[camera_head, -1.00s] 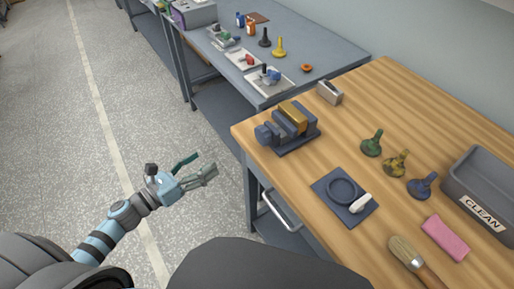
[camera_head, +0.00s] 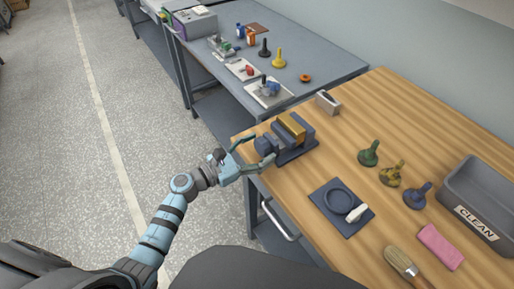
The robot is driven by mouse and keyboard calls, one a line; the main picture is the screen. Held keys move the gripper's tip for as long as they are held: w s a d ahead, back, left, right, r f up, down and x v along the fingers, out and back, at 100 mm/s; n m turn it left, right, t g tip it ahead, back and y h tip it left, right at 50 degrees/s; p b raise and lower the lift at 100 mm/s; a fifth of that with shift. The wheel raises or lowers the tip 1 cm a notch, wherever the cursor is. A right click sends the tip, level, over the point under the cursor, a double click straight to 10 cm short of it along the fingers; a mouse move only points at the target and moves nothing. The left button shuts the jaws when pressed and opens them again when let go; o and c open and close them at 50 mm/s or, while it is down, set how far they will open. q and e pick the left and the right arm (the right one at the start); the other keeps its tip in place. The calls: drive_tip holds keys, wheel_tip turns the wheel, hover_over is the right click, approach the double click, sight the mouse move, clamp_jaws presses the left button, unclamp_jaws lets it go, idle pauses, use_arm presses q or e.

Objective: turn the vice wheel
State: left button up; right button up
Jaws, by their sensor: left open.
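The vice (camera_head: 292,140) stands at the left corner of the wooden bench, a dark blue-grey body with a gold-coloured block between its jaws. Its wheel (camera_head: 264,146) is the dark blue round part at its left end, facing my left arm. My left gripper (camera_head: 257,151) is open, with one finger on the far side of the wheel and one on the near side. I cannot tell whether the fingers touch it. My right gripper is not in view.
On the wooden bench (camera_head: 400,110) are a dark mat with a ring (camera_head: 326,208), several bobbin-like pieces (camera_head: 369,154), a brush (camera_head: 403,262), a pink block (camera_head: 440,246) and a grey CLEAN tray (camera_head: 458,194). A grey table (camera_head: 318,63) with parts stands behind.

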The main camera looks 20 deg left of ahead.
use_arm(q)
drive_tip(key=shift+c, duration=0.3)
drive_tip(key=c, duration=1.1)
